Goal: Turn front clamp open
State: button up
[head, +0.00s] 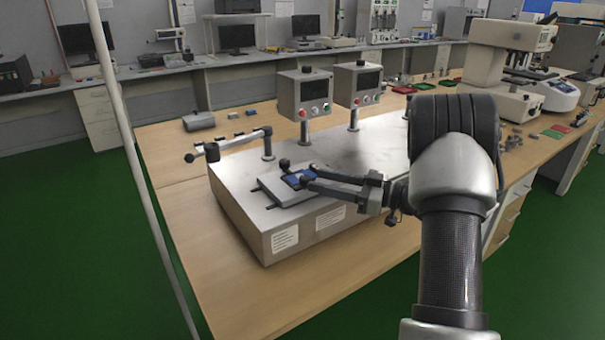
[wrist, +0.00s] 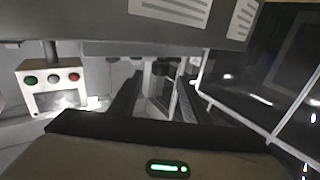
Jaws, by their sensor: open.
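A small grey plate fixture (head: 272,193) lies on top of the metal test box (head: 235,208), near its front edge. A blue part (head: 292,180) sits on the plate. A dark round knob (head: 284,163) stands beside the blue part and looks like part of a clamp; I cannot tell its exact state. My gripper (head: 308,178) is open, its two dark fingers reaching left over the plate at the blue part. The fingers partly cover the blue part and the clamp area. In the wrist view the clamp cannot be made out clearly.
A jointed arm with dark knobs (head: 225,147) stands on a post at the box's back left. Two button boxes (head: 304,95) stand on posts behind; one also shows in the wrist view (wrist: 52,78). The wooden table (head: 190,230) is clear at the front left.

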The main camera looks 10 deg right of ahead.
jog(key=v, duration=0.8)
jog(key=shift+d+p, duration=0.15)
jog(key=shift+p, duration=0.3)
jog(key=w+d+r+m+t+h, duration=0.1)
jog(key=w+r+m+t+h, duration=0.25)
jog(key=r+h, duration=0.35)
jog(key=w+d+r+m+t+h, duration=0.1)
jog(key=w+r+m+t+h, duration=0.2)
jog(key=r+h, duration=0.5)
jog(key=s+r+m+g+h, duration=0.2)
jog(key=s+r+m, duration=0.1)
jog(key=s+r, duration=0.15)
jog(key=s+a+f+m+g+y, duration=0.1)
jog(key=s+a+f+g, duration=0.3)
jog(key=s, duration=0.6)
jog(key=s+a+f+g, duration=0.25)
jog(key=s+a, duration=0.25)
jog(key=s, duration=0.5)
jog(key=s+a+f+m+g+y, duration=0.15)
jog(key=s+a+f, duration=0.35)
jog(key=s, duration=0.5)
notch_tip(320, 180, up, 23)
jog(key=p, duration=2.3)
jog(key=shift+s+n+g, duration=0.25)
jog(key=shift+n+g, duration=0.05)
jog(key=shift+g, duration=0.05)
